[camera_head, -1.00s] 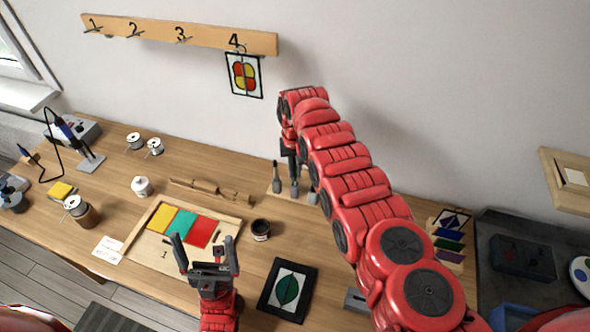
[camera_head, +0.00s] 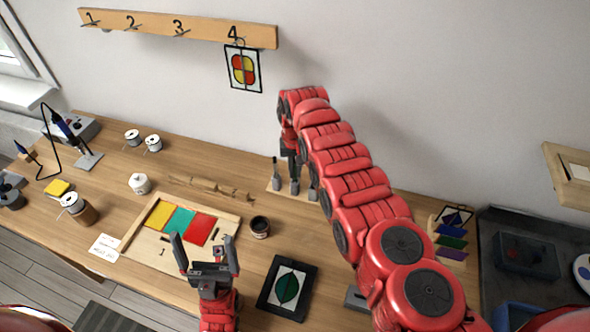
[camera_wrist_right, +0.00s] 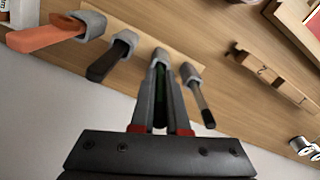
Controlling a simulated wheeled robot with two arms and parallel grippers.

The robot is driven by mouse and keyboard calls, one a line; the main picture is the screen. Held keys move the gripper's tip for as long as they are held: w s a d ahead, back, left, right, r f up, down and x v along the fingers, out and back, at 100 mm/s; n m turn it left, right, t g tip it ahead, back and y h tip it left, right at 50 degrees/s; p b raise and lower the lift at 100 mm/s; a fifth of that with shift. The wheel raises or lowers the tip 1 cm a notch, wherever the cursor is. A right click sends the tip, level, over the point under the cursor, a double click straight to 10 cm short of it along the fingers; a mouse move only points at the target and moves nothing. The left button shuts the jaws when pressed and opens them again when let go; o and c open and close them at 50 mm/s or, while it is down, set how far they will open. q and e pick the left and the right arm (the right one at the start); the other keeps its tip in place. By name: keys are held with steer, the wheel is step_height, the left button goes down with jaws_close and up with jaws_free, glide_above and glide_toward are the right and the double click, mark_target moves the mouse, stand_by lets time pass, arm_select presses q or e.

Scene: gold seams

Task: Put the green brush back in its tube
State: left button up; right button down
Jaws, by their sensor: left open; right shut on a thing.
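My right gripper (camera_wrist_right: 160,115) is shut on the green brush (camera_wrist_right: 159,90), which shows as a thin green strip between the fingers. The fingers are close to a grey tube (camera_wrist_right: 161,56), and the brush is in line with its mouth. How deep the brush sits in it is hidden by the fingers. In the head view my right gripper (camera_head: 292,168) points down over the row of tubes on their wooden base (camera_head: 270,190). My left gripper (camera_head: 205,257) is open and empty in front of the panel board, fingers up.
Neighbouring tubes hold an orange-handled tool (camera_wrist_right: 48,36), a black-handled tool (camera_wrist_right: 108,62) and a dark-tipped tool (camera_wrist_right: 202,100). A notched wooden rest (camera_head: 212,190), a dark jar (camera_head: 260,227) and a colour-panel board (camera_head: 228,222) are nearby. The wall stands close behind.

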steer(key=shift+f+b, duration=1.15)
steer(key=shift+f, duration=0.05)
stand_by(0.3)
steer(key=shift+c, duration=1.8)
jaws_free()
step_height(320, 180, up, 5)
steer(key=p, duration=0.4)
steer(key=shift+p, duration=0.3)
steer(key=shift+r+p, duration=0.8)
steer(key=shift+r, duration=0.25)
steer(key=shift+f, duration=0.1)
